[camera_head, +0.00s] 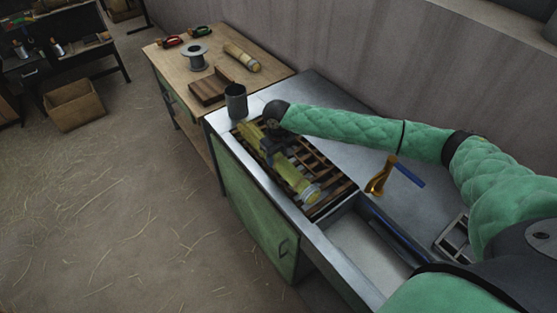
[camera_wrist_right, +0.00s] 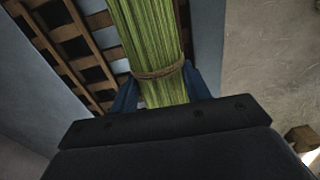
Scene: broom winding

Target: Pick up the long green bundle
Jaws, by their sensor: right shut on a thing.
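The long green bundle (camera_head: 290,175) lies lengthwise over a wooden slatted rack (camera_head: 324,174) on the metal counter. Its near end has a pale band. In the right wrist view the bundle (camera_wrist_right: 150,35) is yellow-green stalks tied with a brown cord, and it runs away from me. My right gripper (camera_head: 268,151) is over the bundle's middle. Its blue fingers (camera_wrist_right: 164,88) are on both sides of the bundle, beside the cord, and are shut on it. I cannot tell whether the bundle touches the slats. My left gripper is not in view.
A metal cup (camera_head: 236,101) stands behind the rack. A gold tool (camera_head: 381,176) and a blue strip (camera_head: 410,174) lie to its right. A wooden table (camera_head: 165,62) at the back holds a spool (camera_head: 196,58), a shorter bundle (camera_head: 242,56) and a wooden block. A cardboard box (camera_head: 75,105) is on the floor.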

